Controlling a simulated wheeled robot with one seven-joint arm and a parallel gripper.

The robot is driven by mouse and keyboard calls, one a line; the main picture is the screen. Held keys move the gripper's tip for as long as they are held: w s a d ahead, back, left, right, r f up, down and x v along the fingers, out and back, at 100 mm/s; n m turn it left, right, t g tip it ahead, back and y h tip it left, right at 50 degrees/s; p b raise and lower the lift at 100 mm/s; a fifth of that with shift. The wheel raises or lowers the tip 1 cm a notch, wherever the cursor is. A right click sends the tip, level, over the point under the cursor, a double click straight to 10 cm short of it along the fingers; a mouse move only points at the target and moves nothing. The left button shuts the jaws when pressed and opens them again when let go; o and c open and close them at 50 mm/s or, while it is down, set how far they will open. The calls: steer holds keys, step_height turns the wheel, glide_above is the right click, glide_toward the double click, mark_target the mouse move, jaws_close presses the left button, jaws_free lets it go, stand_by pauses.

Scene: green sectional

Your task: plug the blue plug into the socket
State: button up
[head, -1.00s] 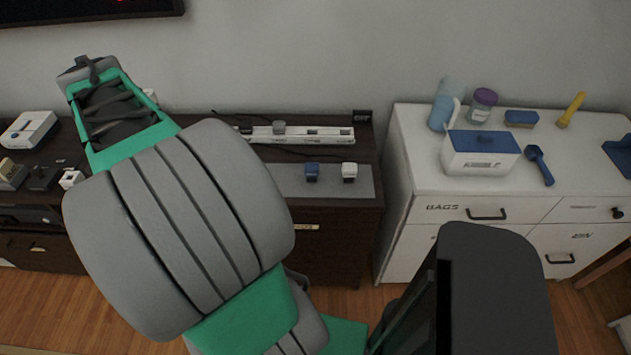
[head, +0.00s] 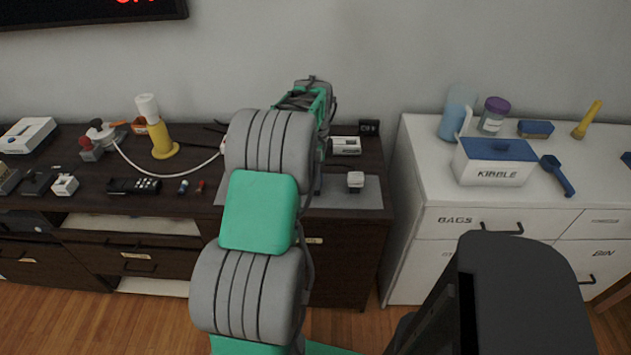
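The white power strip (head: 345,146) lies along the back of the dark cabinet.
A small black box (head: 369,128) stands behind the strip. The white dresser (head: 425,190) with a kibble box (head: 493,162) is at right.

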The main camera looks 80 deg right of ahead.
steer(key=shift+f, duration=0.4)
steer(key=shift+o, duration=0.2)
steer(key=shift+r, duration=0.1)
steer(key=c, duration=0.9)
steer(key=shift+r, duration=0.15)
